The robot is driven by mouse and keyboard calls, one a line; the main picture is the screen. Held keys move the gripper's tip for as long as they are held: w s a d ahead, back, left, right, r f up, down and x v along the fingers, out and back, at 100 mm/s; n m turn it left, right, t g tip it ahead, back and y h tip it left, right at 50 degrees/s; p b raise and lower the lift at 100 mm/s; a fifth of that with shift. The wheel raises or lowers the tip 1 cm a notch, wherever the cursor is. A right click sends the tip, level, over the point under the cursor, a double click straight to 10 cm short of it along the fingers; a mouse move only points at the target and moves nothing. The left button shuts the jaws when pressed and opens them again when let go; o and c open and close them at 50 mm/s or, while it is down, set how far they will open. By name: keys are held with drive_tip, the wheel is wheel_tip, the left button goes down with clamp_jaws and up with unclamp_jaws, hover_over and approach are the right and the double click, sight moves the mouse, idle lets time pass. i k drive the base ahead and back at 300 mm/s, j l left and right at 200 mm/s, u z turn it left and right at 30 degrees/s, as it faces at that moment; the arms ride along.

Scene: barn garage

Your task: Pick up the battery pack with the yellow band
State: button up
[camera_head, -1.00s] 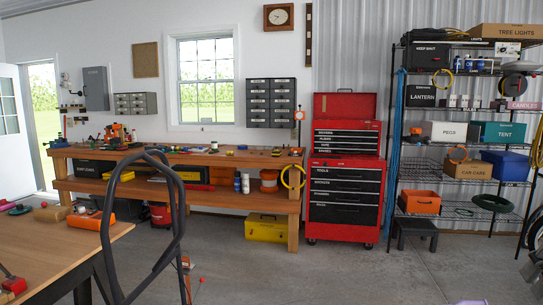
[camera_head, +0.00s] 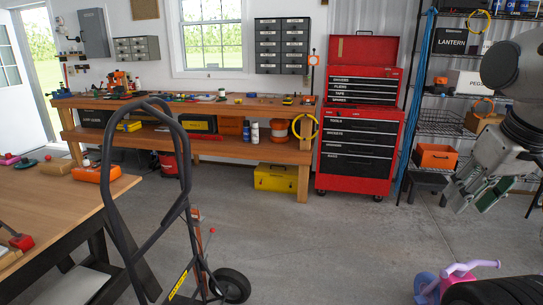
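I cannot make out for certain a battery pack with a yellow band. A small black-and-yellow item (camera_head: 287,101) lies on the right part of the long workbench top (camera_head: 262,110), with a small dark item (camera_head: 308,100) beside it; both are too small to identify. My gripper (camera_head: 474,206) hangs at the right edge of the view, in front of the shelving and far from the bench. Its fingers point down and look apart, with nothing seen between them.
A hand truck (camera_head: 178,150) stands in front, between a near wooden table (camera_head: 60,205) at left and open floor. A red tool chest (camera_head: 358,150) stands right of the bench. A pink and purple ride-on toy (camera_head: 455,277) is at bottom right. The middle floor (camera_head: 320,240) is clear.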

sight(287, 101)
drive_tip(key=i, duration=4.4)
drive_tip(key=i+l+u, duration=0.15)
drive_tip(key=i, duration=0.55)
